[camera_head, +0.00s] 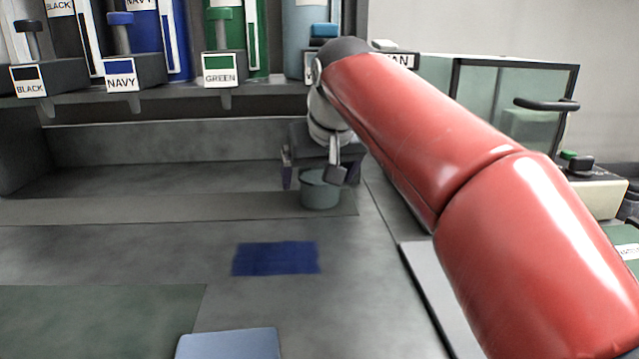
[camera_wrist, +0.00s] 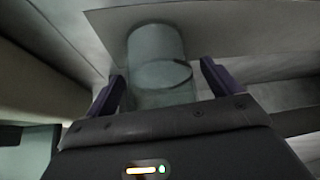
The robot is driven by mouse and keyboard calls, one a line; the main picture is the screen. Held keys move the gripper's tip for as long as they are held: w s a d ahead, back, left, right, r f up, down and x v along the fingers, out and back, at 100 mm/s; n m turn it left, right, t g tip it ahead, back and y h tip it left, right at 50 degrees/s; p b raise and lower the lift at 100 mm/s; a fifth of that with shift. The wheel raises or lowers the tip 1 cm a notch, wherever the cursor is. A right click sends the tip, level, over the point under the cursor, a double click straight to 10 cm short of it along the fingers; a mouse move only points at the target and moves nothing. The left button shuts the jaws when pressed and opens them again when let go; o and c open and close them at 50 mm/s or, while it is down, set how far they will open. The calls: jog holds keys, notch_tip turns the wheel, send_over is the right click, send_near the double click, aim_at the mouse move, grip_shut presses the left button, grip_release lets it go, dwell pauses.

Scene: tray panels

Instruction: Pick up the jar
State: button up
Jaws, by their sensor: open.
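The jar (camera_head: 320,192) is a small grey-green cylinder standing upright on the strip under the dispenser shelf. In the wrist view the jar (camera_wrist: 156,50) looks translucent, with a curved rim line across it. My gripper (camera_head: 312,176) is at the jar, with its fingers apart. In the wrist view my gripper (camera_wrist: 165,84) has one dark purple finger on each side of the jar's near part. A gap shows between the jar and the right finger; whether the left finger touches it I cannot tell. Part of the jar's top is hidden by my gripper in the head view.
Labelled dispensers, with black (camera_head: 28,80), navy (camera_head: 122,75) and green (camera_head: 220,69) tags, line the shelf above. A blue patch (camera_head: 276,258) and a light blue block (camera_head: 228,344) lie nearer. A glass-sided box (camera_head: 510,100) stands right. The grey counter left of the jar is clear.

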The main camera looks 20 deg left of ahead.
jog(key=shift+c, duration=0.3)
jog(key=c, duration=1.2)
jog(key=shift+r, duration=0.1)
jog(key=shift+c, duration=1.1)
jog(key=shift+r, duration=0.1)
